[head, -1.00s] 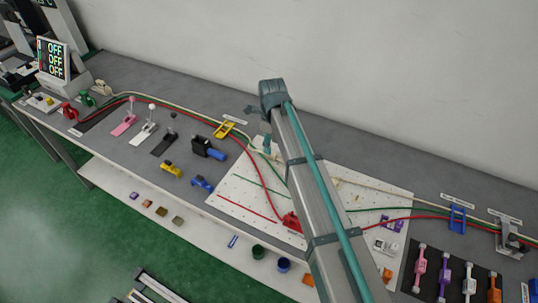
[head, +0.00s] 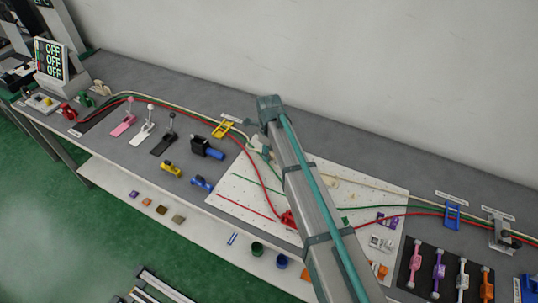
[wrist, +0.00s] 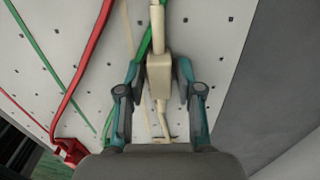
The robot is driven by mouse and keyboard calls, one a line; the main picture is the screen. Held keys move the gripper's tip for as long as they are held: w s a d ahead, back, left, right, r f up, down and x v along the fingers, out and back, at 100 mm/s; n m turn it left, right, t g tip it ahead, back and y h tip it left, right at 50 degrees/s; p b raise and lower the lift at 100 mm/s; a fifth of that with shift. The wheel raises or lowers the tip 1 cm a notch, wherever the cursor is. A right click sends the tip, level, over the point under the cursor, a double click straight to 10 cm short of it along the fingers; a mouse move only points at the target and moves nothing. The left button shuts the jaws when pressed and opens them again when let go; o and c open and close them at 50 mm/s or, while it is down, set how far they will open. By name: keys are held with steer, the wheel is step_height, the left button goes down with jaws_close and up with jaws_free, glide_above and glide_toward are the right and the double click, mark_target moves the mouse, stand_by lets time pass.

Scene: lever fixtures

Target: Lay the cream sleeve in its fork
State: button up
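The cream sleeve (wrist: 159,75) is a pale block with a round shaft above it and a thin neck below it in the wrist view. My gripper (wrist: 160,72) has one finger on each side of the block, close against it, and appears shut on it. A small cream bracket-like piece (wrist: 165,138) shows below the block near my palm; I cannot tell whether it is the fork. In the head view my arm hides the sleeve and most of my gripper.
Red (wrist: 85,75) and green (wrist: 38,52) cables cross the white pegboard (head: 240,192). A red clip (head: 288,218) sits near its front edge.

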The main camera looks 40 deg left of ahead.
jaws_close()
steer(key=shift+r, duration=0.15)
